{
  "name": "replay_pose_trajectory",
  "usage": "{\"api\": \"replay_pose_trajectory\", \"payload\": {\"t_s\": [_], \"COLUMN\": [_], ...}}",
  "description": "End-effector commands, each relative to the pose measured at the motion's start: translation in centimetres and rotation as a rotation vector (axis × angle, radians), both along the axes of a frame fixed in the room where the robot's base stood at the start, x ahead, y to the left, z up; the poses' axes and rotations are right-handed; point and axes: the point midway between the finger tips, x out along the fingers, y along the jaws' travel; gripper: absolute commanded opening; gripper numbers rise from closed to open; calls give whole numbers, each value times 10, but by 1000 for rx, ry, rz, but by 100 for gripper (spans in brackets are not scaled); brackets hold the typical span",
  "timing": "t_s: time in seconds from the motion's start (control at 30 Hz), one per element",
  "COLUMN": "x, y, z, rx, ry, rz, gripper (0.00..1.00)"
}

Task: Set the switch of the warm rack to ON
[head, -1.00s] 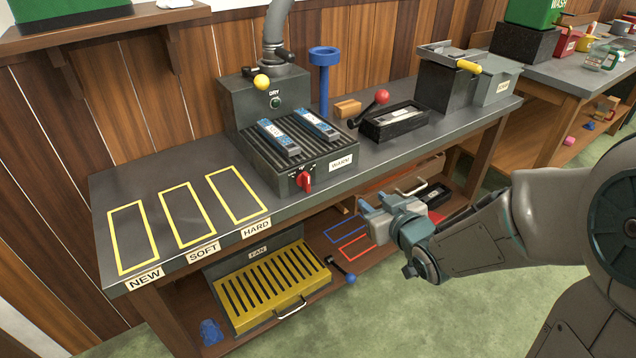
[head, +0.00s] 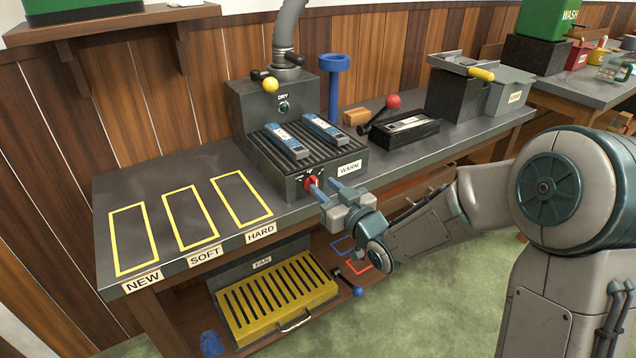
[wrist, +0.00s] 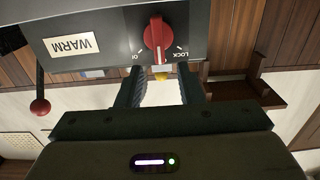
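The warm rack (head: 291,185) is a dark box with a ribbed top, marked WARM on its front. Its switch is a red rotary knob (head: 311,181) on the front face. In the wrist view, which is upside down, the knob (wrist: 157,38) stands vertical between a mark reading LOCK on the right and a short, partly hidden mark on the left. My gripper (head: 324,186) is in front of the knob. Its two fingers (wrist: 164,76) are apart with nothing between them, and appear just short of the knob.
Two blue-and-white bars (head: 287,141) lie on the rack's ribbed top. A lever with a red ball (head: 392,102) and a black tray (head: 404,128) stand to the right. Yellow outlined slots (head: 190,217) on the bench at left are empty. A yellow fan grille (head: 277,300) is below.

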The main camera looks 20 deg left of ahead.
Motion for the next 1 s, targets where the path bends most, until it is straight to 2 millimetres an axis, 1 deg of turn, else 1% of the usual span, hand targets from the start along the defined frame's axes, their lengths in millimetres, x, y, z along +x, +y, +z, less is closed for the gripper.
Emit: {"api": "replay_pose_trajectory", "payload": {"t_s": [0.03, 0.1, 0.23, 0.4, 0.63, 0.67, 0.7, 0.73, 0.77, 1.0], "x": [5, 12, 20, 24, 24, 24, 24, 24, 24, 24], "y": [8, 15, 24, 29, 29, 29, 29, 28, 28, 28], "z": [0, 0, 0, 0, 0, 0, 0, 0, 0, -1], "rx": [2, 2, 1, -1, -1, -1, -1, -1, -1, 0], "ry": [1, 1, 1, 1, 1, 1, 1, 1, 1, 5], "rz": [2, 1, 1, 0, -1, -1, 0, -1, 0, -1], "gripper": [34, 34, 34, 34, 34, 25, 14, 6, 0, 0]}}
